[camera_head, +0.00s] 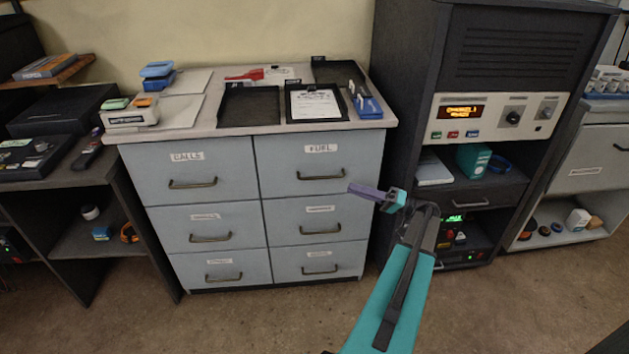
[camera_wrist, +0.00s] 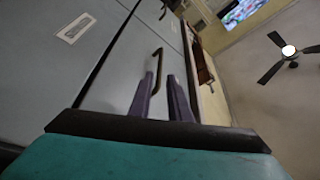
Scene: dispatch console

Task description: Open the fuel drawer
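The fuel drawer (camera_head: 285,158), labelled FUEL, is the top right drawer of a grey-blue cabinet and is shut. Its dark bar handle (camera_head: 321,177) is level, below the label. My gripper (camera_head: 352,188) has purple fingers and stands in front of the drawer's right edge, just right of the handle in the head view. In the wrist view the fingers of my gripper (camera_wrist: 161,78) are apart with nothing held. A handle (camera_wrist: 157,66) shows beyond and between the fingertips there. The exact distance to it cannot be told.
A CALLS drawer (camera_head: 192,183) is beside it on the left, with more shut drawers below. The counter (camera_head: 215,113) above carries trays and a clipboard (camera_head: 315,104). A dark console rack (camera_head: 400,90) stands close on the right. The floor in front is clear.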

